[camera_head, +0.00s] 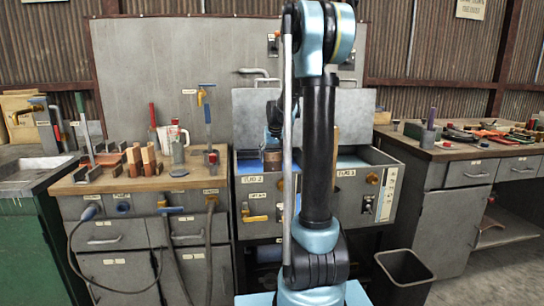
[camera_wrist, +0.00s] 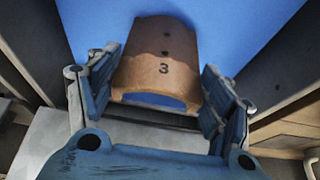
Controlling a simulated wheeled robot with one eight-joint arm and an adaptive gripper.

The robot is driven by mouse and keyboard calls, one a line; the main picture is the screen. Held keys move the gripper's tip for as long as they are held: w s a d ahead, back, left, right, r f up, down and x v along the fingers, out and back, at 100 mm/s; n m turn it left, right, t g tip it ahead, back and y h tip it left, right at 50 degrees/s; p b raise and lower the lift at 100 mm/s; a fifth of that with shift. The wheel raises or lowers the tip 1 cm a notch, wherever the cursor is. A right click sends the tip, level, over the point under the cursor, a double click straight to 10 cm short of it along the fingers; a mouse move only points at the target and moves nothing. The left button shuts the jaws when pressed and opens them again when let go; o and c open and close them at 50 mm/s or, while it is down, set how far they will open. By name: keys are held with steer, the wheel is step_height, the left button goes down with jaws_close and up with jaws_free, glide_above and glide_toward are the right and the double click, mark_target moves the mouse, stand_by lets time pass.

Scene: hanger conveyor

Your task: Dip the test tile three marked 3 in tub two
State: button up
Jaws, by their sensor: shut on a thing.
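In the head view my gripper (camera_head: 274,122) is over tub two (camera_head: 257,182), partly hidden by my arm. The tile (camera_head: 272,160) shows low at the tub's opening; whether it touches the blue is unclear.
A tub (camera_head: 345,173) labelled 3 stands right of my arm. The left bench (camera_head: 130,182) holds several upright brown tiles (camera_head: 150,158), a cup and tools. A cluttered bench (camera_head: 455,150) is at right, with a black bin (camera_head: 403,275) on the floor.

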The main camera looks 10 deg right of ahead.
mark_target(273, 169)
steer(key=shift+f, duration=0.1)
stand_by(0.3)
steer(key=shift+f, duration=3.6)
stand_by(4.0)
